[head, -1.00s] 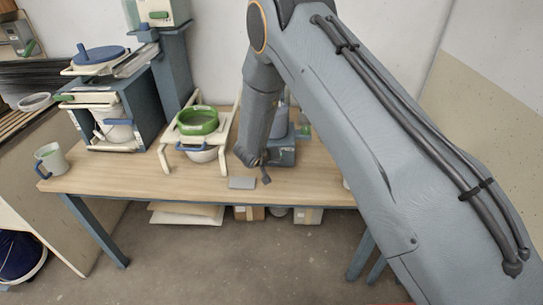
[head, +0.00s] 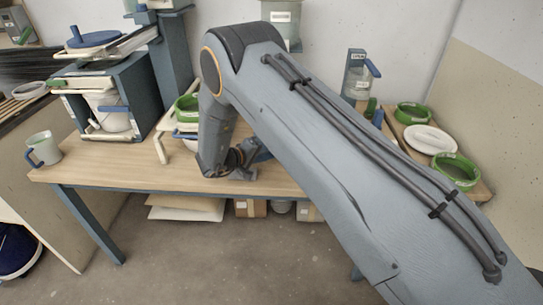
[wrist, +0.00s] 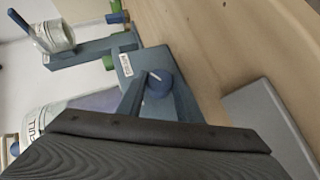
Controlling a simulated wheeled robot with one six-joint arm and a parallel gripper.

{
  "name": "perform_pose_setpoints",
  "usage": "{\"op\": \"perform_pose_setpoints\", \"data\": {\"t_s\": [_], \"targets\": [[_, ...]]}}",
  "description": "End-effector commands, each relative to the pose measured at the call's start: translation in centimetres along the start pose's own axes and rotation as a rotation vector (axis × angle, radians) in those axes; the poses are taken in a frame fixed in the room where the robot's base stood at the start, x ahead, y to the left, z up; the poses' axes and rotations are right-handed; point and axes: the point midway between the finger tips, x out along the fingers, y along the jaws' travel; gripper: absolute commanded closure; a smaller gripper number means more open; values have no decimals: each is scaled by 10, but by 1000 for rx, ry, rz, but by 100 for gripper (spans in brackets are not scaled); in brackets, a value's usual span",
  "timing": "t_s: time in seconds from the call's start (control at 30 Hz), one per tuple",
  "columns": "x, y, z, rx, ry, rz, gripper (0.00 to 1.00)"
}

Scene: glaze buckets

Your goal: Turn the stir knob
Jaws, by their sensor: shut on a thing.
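The stir knob (wrist: 161,84) is a round blue knob with a white pointer line. It sits on a blue-grey base (wrist: 135,60) with a small white label, seen in the wrist view. My gripper (wrist: 160,92) has one finger on each side of the knob and is shut on it. In the head view my gripper (head: 240,172) is low over the table's front middle. There the knob is hidden by my arm, and only a bit of blue shows beside the gripper.
A grey flat plate (wrist: 262,118) lies by the base in the wrist view. In the head view, a mug (head: 43,150) stands at the table's left end. A green-rimmed sieve (head: 187,106) is left of my arm. Green rings (head: 455,170) and a white dish (head: 430,139) are at right.

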Motion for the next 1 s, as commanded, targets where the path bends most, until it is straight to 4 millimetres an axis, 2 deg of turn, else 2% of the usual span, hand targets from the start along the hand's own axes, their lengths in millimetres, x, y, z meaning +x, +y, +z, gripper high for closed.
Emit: {"op": "perform_pose_setpoints", "data": {"t_s": [0.7,0.73,0.8,0.83,1.0], "targets": [[0,0,-4,-47,6,54,90],[0,0,-4,-47,7,54,65],[0,0,-4,-47,6,54,53],[0,0,-4,-47,5,54,49],[0,0,-2,-48,3,54,49]]}}
